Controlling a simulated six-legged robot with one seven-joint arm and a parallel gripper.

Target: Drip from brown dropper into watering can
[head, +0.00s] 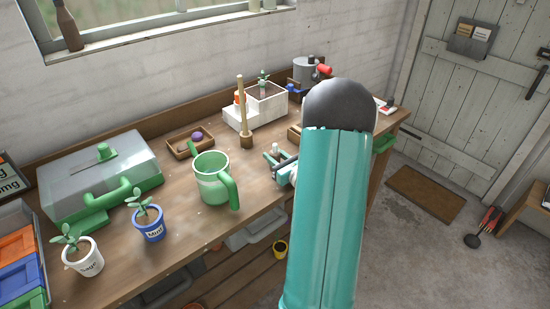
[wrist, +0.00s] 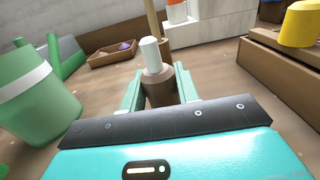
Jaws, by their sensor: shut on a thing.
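The green watering can (head: 210,183), with a pale band, an open top and a handle on its right, stands upright on the wooden bench. Its body (wrist: 35,105) fills the left of the wrist view, with the green spout behind it. My gripper (head: 279,163) is to the right of the can, partly hidden by my arm in the head view. In the wrist view its two green fingers (wrist: 157,88) are shut on the brown dropper (wrist: 159,94), which is upright with a white top. The dropper is apart from the can. I cannot tell whether its base touches the bench.
A wooden tray (head: 180,151) with a purple item is behind the can. A wooden tool (head: 246,140) stands upright near a white planter (head: 262,112). Two potted seedlings, one in a blue pot (head: 149,228), and a green-based box (head: 95,180) are left. A brown box (wrist: 280,62) is right.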

